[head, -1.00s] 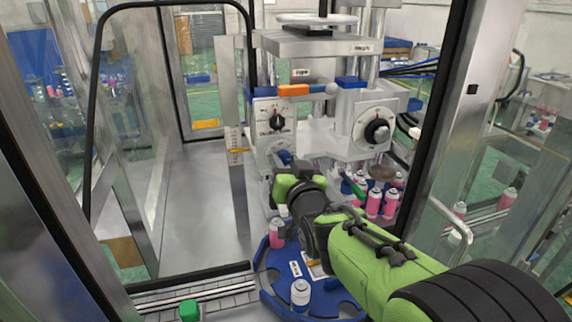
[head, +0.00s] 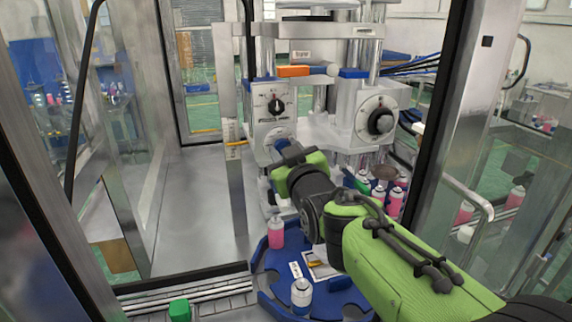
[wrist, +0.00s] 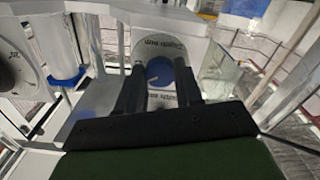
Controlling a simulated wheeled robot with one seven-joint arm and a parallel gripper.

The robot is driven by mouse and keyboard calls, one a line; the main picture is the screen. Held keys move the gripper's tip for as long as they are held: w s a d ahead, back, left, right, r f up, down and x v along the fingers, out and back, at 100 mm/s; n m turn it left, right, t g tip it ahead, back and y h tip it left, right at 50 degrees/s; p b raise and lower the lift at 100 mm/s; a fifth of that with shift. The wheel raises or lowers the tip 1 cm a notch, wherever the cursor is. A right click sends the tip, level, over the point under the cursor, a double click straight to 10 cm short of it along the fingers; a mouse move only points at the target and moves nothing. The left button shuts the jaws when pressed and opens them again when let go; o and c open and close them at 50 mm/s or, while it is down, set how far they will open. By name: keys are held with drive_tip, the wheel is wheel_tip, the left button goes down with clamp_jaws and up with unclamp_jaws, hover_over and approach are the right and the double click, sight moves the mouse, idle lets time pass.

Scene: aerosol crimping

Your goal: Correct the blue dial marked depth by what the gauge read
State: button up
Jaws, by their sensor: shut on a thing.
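The blue dial (wrist: 159,71) sits on a round white scale plate with print around it, in the middle of the wrist view. My gripper (wrist: 160,86) has its two dark fingers on either side of the dial and is shut on it. In the head view my gripper (head: 287,150) reaches the lower dial plate on the machine's front, below the black-knob panel. The dial (head: 281,143) shows there partly behind the fingers. Its print and pointer are too small to read. I cannot pick out the gauge for certain.
A black selector knob (head: 277,105) is just above, and a large black dial (head: 380,121) is to the right. Pink cans (head: 396,200) stand right of my arm. A blue turntable (head: 270,275) with cans is below. Clear bench lies left.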

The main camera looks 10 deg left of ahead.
drive_tip(key=shift+n+b, duration=0.85)
drive_tip(key=shift+n, duration=0.35)
drive_tip(key=o, duration=1)
drive_tip(key=shift+o, duration=0.2)
drive_tip(key=b+v, duration=0.2)
drive_tip(key=v, duration=1.3)
drive_tip(key=shift+s+d, duration=0.2)
drive_tip(key=shift+s, duration=0.15)
